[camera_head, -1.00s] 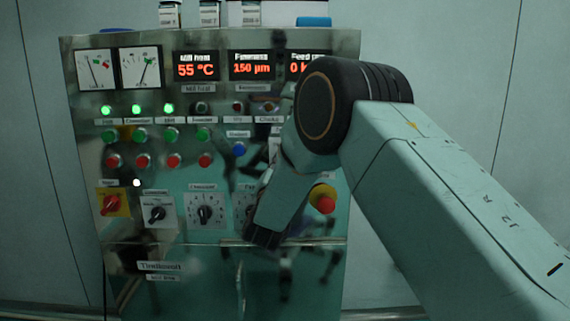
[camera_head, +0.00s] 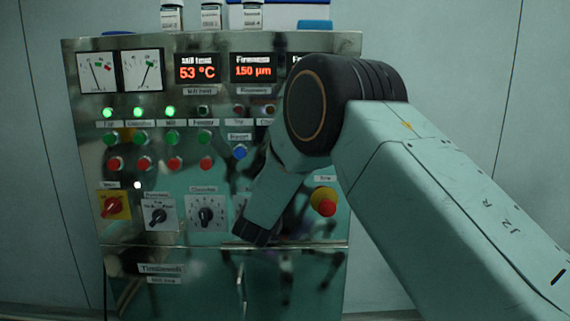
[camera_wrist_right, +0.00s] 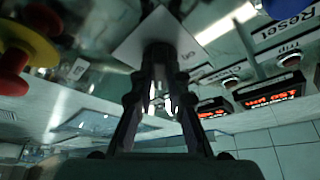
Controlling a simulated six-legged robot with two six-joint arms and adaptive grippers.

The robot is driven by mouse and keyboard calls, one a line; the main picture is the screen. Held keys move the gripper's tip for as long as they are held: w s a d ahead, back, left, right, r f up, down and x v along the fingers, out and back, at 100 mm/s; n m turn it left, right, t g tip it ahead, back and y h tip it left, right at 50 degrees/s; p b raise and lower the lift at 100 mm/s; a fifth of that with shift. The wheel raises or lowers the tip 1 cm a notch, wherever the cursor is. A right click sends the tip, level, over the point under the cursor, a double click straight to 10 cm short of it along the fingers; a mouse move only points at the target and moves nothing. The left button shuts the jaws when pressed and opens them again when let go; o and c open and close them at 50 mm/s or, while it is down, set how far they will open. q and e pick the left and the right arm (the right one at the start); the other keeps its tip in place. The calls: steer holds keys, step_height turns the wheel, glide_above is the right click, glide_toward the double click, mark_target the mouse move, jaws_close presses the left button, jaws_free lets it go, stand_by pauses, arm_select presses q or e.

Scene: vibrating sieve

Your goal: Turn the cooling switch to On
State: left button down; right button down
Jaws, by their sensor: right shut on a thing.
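The steel control panel (camera_head: 215,120) stands ahead with lamps, buttons and rotary switches. In the right wrist view, a white switch plate (camera_wrist_right: 135,45) lies ahead of my right gripper (camera_wrist_right: 160,60). The fingers are closed together at this plate, on a dark switch knob mostly hidden between them. I cannot read the plate's label or see where the knob points. My left gripper is not in view.
A red emergency button on yellow (camera_head: 324,201) sits right of my arm; it also shows in the wrist view (camera_wrist_right: 12,72). A blue Reset button (camera_head: 240,152) is nearby. A red-and-yellow main switch (camera_head: 112,206) and dials (camera_head: 206,214) sit left. Several jars (camera_head: 211,16) stand on top.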

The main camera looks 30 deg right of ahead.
steer(key=c, duration=1.3)
jaws_free()
steer(key=v, duration=1.2)
